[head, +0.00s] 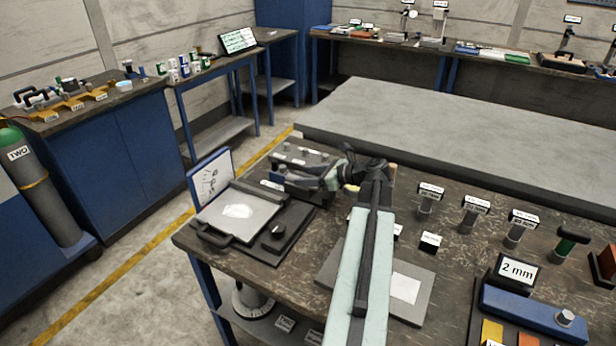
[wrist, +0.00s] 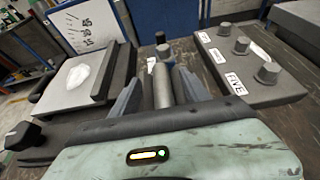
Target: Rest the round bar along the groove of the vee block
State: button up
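My gripper (head: 308,180) is low over the table's far left part, pointing left, between the flat plate and the labelled peg tray. In the wrist view its two fingers (wrist: 160,98) stand apart. A grey round bar (wrist: 162,85) shows between them, with another grey rounded shape close beside it. I see no clear grip on the bar. In the head view the bar cannot be made out at the gripper. I cannot clearly identify the vee block or its groove; the gripper and arm cover part of that area.
A flat plate with a handle (head: 236,213) lies left of the gripper. The peg tray (head: 302,155) stands behind it, also at right in the wrist view (wrist: 284,88). A whiteboard (head: 210,176) stands at the table's left edge. Several labelled posts (head: 470,215) stand at right.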

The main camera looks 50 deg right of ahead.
jog(key=p+v, duration=0.3)
jog(key=v, duration=0.4)
jog(key=shift+s+d+r, duration=0.15)
jog(key=shift+s, duration=0.25)
dwell(0.4)
